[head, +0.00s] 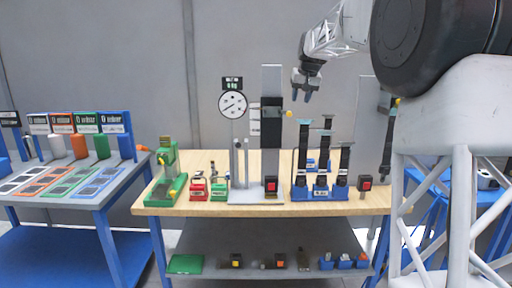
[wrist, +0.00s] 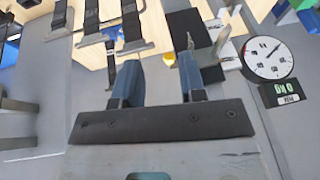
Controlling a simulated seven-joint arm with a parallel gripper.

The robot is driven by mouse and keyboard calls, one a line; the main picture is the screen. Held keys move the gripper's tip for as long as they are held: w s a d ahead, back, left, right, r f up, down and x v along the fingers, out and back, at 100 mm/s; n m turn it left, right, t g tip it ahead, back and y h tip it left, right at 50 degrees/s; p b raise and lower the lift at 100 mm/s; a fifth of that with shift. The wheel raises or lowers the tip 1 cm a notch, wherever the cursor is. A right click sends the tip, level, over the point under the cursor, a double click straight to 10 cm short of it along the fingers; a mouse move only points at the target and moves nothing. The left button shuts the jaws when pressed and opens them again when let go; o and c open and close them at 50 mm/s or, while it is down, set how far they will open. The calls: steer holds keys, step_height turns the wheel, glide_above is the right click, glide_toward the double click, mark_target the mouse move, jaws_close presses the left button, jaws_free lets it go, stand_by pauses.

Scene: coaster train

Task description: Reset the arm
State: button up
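My gripper (head: 305,88) hangs in the air above the wooden workbench (head: 210,160), just right of the tall press stand. Its fingers point down. In the wrist view my gripper (wrist: 158,72) shows two blue fingers spread apart with nothing between them. No object touches the fingers in either view. Part of my own arm fills the upper right of the head view.
A tall stand (head: 272,85) with a round dial gauge (head: 233,104) rises from the bench. Blue-based black clamps (head: 321,192) stand to its right, a green fixture (head: 166,188) at the left. A side table (head: 60,195) stands further left. Air around my gripper is clear.

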steer(key=s+d+f+h, duration=0.1)
steer(key=s+f, duration=0.2)
steer(key=s, duration=1.4)
steer(key=s+f, duration=0.4)
steer(key=s, duration=1.3)
steer(key=s+f, duration=0.8)
steer(key=s, duration=0.6)
steer(key=s+d+f+g, duration=0.1)
steer(key=s+f, duration=0.8)
steer(key=s, duration=0.6)
steer(key=shift+f+h, duration=0.2)
steer(key=shift+h, duration=0.2)
